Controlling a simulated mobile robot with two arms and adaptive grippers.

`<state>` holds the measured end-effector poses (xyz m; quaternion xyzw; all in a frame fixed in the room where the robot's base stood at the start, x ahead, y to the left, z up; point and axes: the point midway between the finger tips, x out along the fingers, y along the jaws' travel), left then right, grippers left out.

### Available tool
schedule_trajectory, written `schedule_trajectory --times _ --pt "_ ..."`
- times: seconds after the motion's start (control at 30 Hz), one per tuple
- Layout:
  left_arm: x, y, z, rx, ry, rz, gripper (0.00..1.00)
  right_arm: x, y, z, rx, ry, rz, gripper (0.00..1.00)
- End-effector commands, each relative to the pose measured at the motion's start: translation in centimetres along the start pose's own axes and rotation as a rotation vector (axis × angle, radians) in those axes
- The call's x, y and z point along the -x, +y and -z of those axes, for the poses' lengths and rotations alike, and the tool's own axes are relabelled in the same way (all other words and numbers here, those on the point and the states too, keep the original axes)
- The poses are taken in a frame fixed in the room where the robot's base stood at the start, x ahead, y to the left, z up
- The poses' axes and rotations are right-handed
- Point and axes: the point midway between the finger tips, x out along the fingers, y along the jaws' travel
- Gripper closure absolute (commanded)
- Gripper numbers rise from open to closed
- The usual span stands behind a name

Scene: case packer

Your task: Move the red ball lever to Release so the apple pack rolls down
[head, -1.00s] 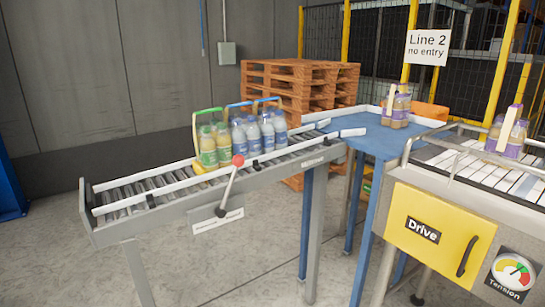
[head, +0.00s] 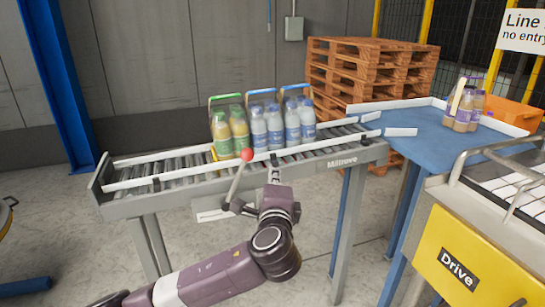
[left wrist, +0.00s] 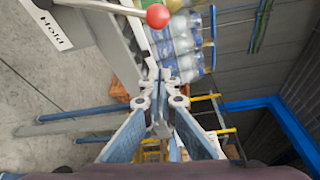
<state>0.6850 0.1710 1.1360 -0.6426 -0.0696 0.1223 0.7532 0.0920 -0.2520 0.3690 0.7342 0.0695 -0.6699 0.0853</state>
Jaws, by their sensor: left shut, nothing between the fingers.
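The red ball lever (head: 246,155) stands on the near side of the roller conveyor, its rod leaning up and right from a low pivot. It also shows at the top of the left wrist view (left wrist: 158,16), near a plate reading Hold (left wrist: 47,25). The apple pack (head: 229,133), green-yellow bottles with a green handle, stands upright on the rollers behind the ball. My left gripper (head: 274,170) is shut and empty, just right of the lever and apart from it. It also shows in the left wrist view (left wrist: 158,82). My right gripper is out of view.
Two blue-handled bottle packs (head: 284,124) stand right of the apple pack. The conveyor's left rollers (head: 150,170) are bare. A blue table (head: 425,130) with a purple-labelled pack (head: 463,107) is beyond its right end. A yellow Drive cabinet (head: 465,262) stands front right.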

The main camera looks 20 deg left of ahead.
Motion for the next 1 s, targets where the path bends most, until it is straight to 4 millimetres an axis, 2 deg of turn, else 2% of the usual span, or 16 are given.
schedule_trajectory --times 0.2,0.37,0.47,0.9,0.97,1.0 --pt "0.0 0.1 0.0 0.001 0.000 -0.001 1.00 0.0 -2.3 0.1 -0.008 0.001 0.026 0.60" --pt "-0.6 -0.1 0.0 0.000 0.000 0.000 1.00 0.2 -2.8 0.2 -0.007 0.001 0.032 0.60" --pt "-1.8 -0.1 0.0 0.000 -0.001 -0.001 1.00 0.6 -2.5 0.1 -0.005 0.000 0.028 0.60" --pt "-9.6 -0.1 -0.1 0.000 -0.001 -0.002 1.00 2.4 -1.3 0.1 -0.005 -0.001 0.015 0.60" --pt "-10.3 -0.2 -0.2 0.000 -0.001 -0.001 1.00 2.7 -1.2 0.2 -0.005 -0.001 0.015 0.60" --pt "-9.8 -0.3 -1.1 -0.001 0.000 -0.001 1.00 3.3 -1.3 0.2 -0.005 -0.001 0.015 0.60"
